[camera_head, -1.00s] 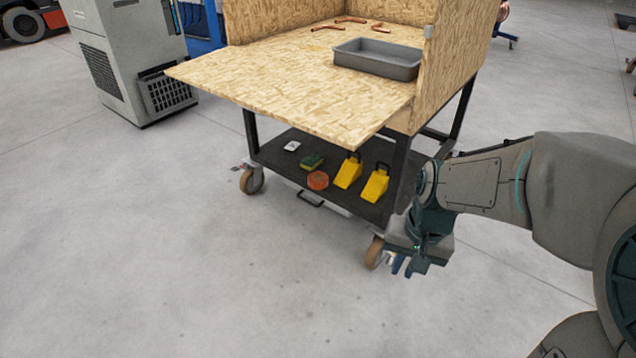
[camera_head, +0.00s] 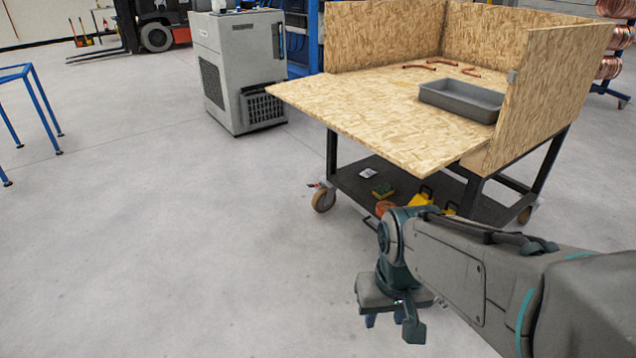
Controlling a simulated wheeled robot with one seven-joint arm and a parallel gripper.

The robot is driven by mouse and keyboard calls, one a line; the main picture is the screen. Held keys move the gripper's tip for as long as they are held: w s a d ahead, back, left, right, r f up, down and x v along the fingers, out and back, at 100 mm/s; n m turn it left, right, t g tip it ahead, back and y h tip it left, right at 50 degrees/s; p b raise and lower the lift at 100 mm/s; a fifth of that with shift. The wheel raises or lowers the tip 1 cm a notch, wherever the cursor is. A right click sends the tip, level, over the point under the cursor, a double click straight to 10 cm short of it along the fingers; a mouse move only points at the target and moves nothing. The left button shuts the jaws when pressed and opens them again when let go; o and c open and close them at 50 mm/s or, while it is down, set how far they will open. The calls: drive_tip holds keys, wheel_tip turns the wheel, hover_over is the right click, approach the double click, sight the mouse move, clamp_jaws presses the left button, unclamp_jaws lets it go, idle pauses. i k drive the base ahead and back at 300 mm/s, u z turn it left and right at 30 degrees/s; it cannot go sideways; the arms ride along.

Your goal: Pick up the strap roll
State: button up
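The orange-red round item on the cart's dark lower shelf looks like the strap roll (camera_head: 383,207). It is mostly hidden behind my arm, with only a small part showing. My gripper (camera_head: 392,325) hangs in front of the cart, apart from the shelf, with its blue fingers pointing down. The fingers look spread apart with nothing between them.
The wooden-topped cart (camera_head: 360,108) overhangs its lower shelf (camera_head: 350,182). A green-yellow sponge (camera_head: 383,190), a white item (camera_head: 367,173) and yellow wedges (camera_head: 422,197) lie there. A grey tray (camera_head: 460,100) sits on top. A grey machine (camera_head: 238,70) stands behind left.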

sight(382, 205)
drive_tip(key=u, duration=1.3)
drive_tip(key=i, duration=3.65)
drive_tip(key=z, duration=3.95)
drive_tip(key=i, duration=0.85)
drive_tip(key=u, duration=0.05)
